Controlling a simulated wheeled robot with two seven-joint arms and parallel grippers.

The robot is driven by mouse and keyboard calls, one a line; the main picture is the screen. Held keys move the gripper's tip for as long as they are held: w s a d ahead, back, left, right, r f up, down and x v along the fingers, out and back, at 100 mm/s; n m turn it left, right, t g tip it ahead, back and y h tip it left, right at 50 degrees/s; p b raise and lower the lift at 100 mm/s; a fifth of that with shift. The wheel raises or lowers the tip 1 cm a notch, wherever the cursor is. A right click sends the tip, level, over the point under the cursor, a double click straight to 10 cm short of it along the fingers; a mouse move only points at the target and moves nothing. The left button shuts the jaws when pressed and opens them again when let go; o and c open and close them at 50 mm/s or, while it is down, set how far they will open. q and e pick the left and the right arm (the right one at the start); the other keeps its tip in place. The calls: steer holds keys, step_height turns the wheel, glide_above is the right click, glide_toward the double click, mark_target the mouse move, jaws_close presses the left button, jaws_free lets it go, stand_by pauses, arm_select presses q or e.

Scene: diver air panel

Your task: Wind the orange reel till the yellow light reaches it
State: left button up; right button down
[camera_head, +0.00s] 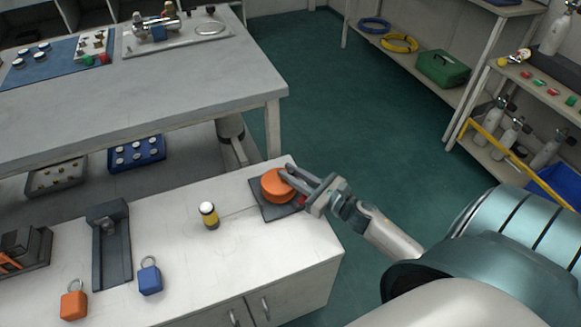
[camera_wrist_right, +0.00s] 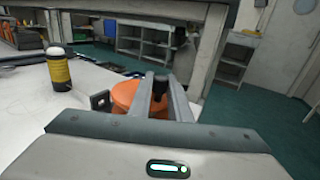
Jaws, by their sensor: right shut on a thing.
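The orange reel (camera_head: 275,186) lies on a dark square plate (camera_head: 262,211) near the right end of the white bench. It also shows in the right wrist view (camera_wrist_right: 124,94), partly hidden by the fingers. My right gripper (camera_head: 290,178) reaches in over the reel from the right. In the wrist view its fingers are shut on a black knob (camera_wrist_right: 160,82) on the reel. The yellow light (camera_head: 209,215), a yellow and black cylinder with a white top, stands upright on the bench, left of and apart from the reel. It shows in the wrist view too (camera_wrist_right: 58,70). My left gripper is not in view.
A dark bracket (camera_head: 112,255), a blue padlock-like block (camera_head: 150,279) and an orange one (camera_head: 74,301) are further left on the bench. A grey table (camera_head: 190,90) stands behind.

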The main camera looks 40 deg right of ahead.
steer(key=h, duration=0.1)
steer(key=m+h, duration=0.1)
steer(key=m, duration=0.1)
steer(key=shift+s+a+h, duration=0.25)
steer(key=shift+h, duration=0.15)
steer(key=shift+s+a+m+t+h, duration=0.1)
steer(key=shift+m+t+h, duration=0.25)
steer(key=shift+h, duration=0.45)
steer(key=shift+s+a+m+h+b, duration=0.15)
steer(key=shift+m+h+b, duration=0.15)
steer(key=shift+m+h, duration=0.75)
steer(key=h, duration=0.1)
steer(key=m+h+b, duration=0.1)
steer(key=h, duration=0.1)
steer(key=m+g+h, duration=0.1)
steer(key=shift+s+a+h+b, duration=0.2)
steer(key=shift+a+h+b, duration=0.15)
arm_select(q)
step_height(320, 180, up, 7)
arm_select(e)
steer(key=shift+r+m+g+h, duration=0.1)
steer(key=shift+m+g+h, duration=0.15)
steer(key=shift+m+h, duration=0.2)
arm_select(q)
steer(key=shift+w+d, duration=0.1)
